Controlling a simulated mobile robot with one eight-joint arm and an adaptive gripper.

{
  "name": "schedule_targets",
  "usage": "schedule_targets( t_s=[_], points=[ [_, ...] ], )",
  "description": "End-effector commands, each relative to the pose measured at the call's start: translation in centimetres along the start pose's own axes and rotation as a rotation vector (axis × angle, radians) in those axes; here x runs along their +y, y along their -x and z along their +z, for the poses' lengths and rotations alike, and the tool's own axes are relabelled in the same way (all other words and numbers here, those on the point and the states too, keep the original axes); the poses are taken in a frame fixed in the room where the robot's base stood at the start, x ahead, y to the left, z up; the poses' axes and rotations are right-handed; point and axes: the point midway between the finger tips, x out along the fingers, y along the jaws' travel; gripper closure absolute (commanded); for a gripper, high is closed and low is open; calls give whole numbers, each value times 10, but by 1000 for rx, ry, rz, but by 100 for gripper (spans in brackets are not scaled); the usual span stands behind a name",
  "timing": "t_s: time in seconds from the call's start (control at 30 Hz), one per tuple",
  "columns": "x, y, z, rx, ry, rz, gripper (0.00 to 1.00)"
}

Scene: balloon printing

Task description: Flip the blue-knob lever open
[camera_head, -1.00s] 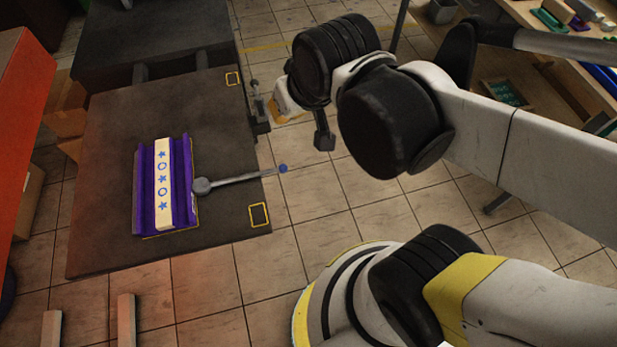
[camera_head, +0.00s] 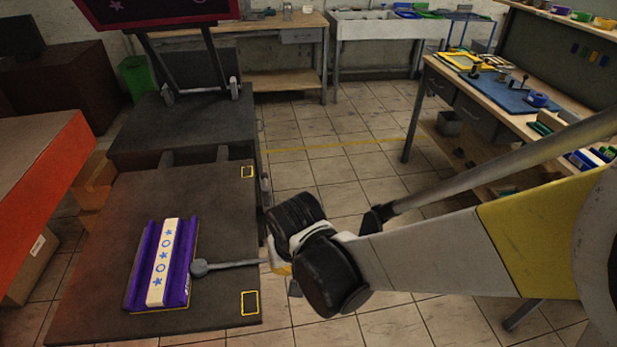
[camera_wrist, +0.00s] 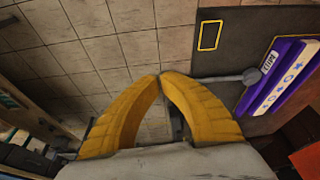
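The lever (camera_head: 232,264) is a grey rod reaching right from a round pivot on the dark table, beside the purple holder (camera_head: 181,275) with a white, blue-patterned block (camera_head: 162,262). In the head view, my gripper (camera_head: 281,267) is at the lever's outer end, partly hidden by my wrist. In the wrist view, the two yellow fingers of my gripper (camera_wrist: 160,76) meet at their tips. The lever (camera_wrist: 215,79) runs from its pivot to behind the right finger. The blue knob is hidden in both current views, so I cannot tell whether the fingers touch it.
The dark table (camera_head: 100,290) has yellow-outlined squares near its right edge. An orange surface (camera_head: 35,185) stands at the left. A workbench (camera_head: 480,95) with trays and tools is at the right. Tiled floor (camera_head: 345,180) lies open between them.

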Motion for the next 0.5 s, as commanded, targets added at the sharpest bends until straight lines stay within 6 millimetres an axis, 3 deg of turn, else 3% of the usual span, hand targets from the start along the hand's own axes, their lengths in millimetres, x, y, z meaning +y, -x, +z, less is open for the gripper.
schedule_targets(
  t_s=[0.27,0.5],
  points=[
    [1,-4,0,0,-1,0,100],
    [1,-44,0,0,-2,0,100]
  ],
)
